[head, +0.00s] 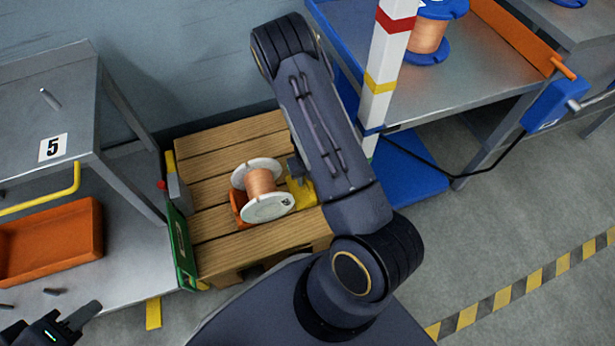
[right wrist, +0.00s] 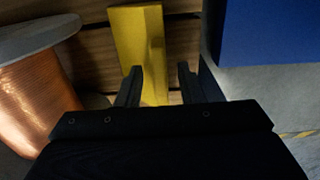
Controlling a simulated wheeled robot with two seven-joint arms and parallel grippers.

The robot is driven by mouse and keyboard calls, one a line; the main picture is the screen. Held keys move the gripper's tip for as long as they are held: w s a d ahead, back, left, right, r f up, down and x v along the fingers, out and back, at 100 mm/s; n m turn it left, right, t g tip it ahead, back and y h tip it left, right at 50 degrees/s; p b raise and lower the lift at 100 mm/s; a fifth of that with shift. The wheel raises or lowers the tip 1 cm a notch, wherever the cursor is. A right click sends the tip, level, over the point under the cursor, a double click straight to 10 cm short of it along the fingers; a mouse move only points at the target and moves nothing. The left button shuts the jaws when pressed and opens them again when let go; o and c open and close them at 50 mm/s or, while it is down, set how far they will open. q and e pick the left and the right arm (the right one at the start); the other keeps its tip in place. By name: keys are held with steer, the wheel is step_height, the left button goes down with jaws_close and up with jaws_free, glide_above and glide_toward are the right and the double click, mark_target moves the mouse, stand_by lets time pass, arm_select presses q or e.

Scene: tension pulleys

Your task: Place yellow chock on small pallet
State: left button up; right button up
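A yellow chock (head: 301,192) rests on the slatted wooden pallet (head: 216,170), just right of a copper spool (head: 260,181). My right forearm covers part of it. In the right wrist view the yellow chock (right wrist: 141,40) lies beyond and partly between the fingers of my right gripper (right wrist: 160,78). These fingers are apart, with a strip of wood showing between the chock and the right finger. In the head view my right gripper is mostly hidden by its arm. My left gripper (head: 57,318) is at the bottom left corner, fingers apart and empty, away from the pallet.
An orange chock (head: 238,205) sits at the spool's left side. A green panel (head: 182,245) stands along the pallet's left edge. A red-white-yellow post (head: 386,75) and a blue base (head: 408,175) stand to the right. An orange bin (head: 55,240) lies at left.

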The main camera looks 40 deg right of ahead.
step_height(320, 180, up, 12)
steer(key=p, duration=0.6)
steer(key=shift+p, duration=0.3)
steer(key=shift+s+a, duration=0.1)
